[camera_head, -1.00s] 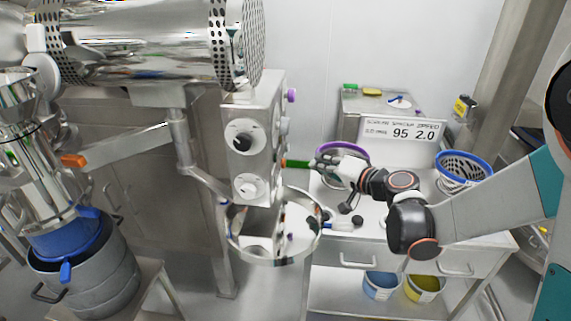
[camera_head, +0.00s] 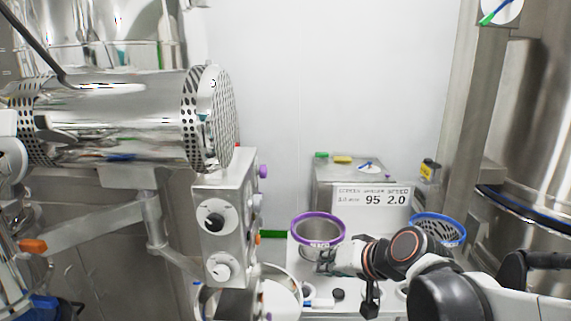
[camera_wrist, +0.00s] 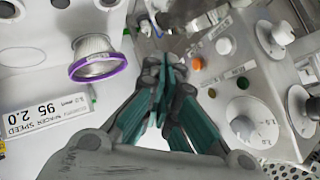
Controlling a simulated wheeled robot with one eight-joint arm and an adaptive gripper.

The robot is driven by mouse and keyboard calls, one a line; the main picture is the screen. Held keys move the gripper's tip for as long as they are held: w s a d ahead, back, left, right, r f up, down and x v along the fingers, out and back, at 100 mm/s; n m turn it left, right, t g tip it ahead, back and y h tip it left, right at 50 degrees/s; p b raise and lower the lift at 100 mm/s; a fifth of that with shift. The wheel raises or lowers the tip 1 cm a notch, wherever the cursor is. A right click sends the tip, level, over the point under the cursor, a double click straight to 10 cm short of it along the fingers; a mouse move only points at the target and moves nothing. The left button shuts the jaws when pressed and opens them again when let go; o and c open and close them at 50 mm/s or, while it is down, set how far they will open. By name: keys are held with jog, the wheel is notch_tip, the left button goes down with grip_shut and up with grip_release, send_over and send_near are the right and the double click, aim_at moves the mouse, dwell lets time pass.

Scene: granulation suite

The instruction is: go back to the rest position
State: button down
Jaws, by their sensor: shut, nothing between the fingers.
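My gripper (camera_wrist: 168,78) is shut and empty in the wrist view, its teal-padded fingers meeting at the tips. In the head view my gripper (camera_head: 324,259) is small and partly lost against the bright worktop. It is low in the picture, at the purple-rimmed sieve basket and to the right of the control panel (camera_head: 224,222). The control panel with its knobs also shows on the right of the wrist view (camera_wrist: 235,95).
The purple-rimmed sieve basket (camera_head: 318,226) and the blue-rimmed basket (camera_head: 438,229) stand on the worktop by a display sign (camera_head: 372,196). A large steel machine with a perforated drum (camera_head: 120,117) fills the left. The wall above the worktop is clear.

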jog(key=s+d+f+h, duration=0.1)
jog(key=s+d+h, duration=0.2)
jog(key=s+d, duration=0.2)
jog(key=s+d+f+g+h, duration=0.1)
jog(key=s+d+h, duration=0.2)
jog(key=s, duration=0.9)
jog(key=d, duration=0.3)
jog(key=shift+s+d+n+g, duration=0.15)
jog(key=shift+d+n+g, duration=0.15)
jog(key=shift+n, duration=0.1)
dwell(0.9)
